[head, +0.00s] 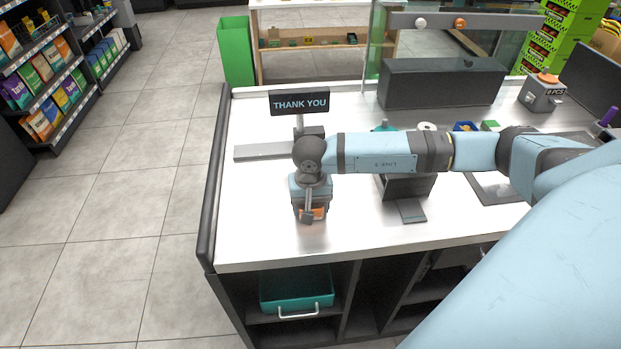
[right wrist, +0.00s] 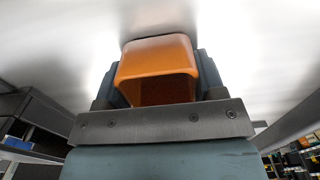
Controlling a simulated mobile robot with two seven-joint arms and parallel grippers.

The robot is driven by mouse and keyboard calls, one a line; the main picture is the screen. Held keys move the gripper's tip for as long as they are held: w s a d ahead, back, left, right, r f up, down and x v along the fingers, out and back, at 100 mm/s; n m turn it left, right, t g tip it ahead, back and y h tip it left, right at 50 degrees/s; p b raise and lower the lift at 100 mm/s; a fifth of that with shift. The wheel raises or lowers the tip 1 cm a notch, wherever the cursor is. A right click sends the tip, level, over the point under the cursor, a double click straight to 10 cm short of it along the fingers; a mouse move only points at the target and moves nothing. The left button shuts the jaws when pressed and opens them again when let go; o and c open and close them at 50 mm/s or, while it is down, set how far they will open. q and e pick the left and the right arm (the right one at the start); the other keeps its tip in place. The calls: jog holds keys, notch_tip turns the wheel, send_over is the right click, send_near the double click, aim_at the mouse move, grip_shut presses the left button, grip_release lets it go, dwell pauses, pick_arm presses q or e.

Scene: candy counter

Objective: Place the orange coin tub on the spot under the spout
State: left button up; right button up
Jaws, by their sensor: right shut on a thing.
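The orange coin tub (head: 318,213) shows as a small orange patch at the counter's left front, mostly hidden by my right gripper (head: 310,215). In the right wrist view the tub (right wrist: 155,57) sits between the fingers of my right gripper (right wrist: 157,75), which is shut on it. Its open mouth shows a dark, empty-looking inside. I cannot tell whether the tub touches the counter. A dark machine (head: 406,187), partly behind my right arm, stands to the right of the tub, with a small grey plate (head: 411,210) in front. I cannot make out a spout. My left gripper is not in view.
A THANK YOU sign (head: 300,103) stands behind my right gripper, beside a flat grey strip (head: 262,152). A long dark box (head: 441,82) is at the back. A teal tray (head: 297,290) sits on the shelf below. The white counter (head: 340,235) is clear between tub and plate.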

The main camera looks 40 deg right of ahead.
jog(key=shift+f, duration=0.25)
jog(key=o, duration=1)
jog(key=shift+r, duration=0.1)
jog(key=shift+r, duration=0.1)
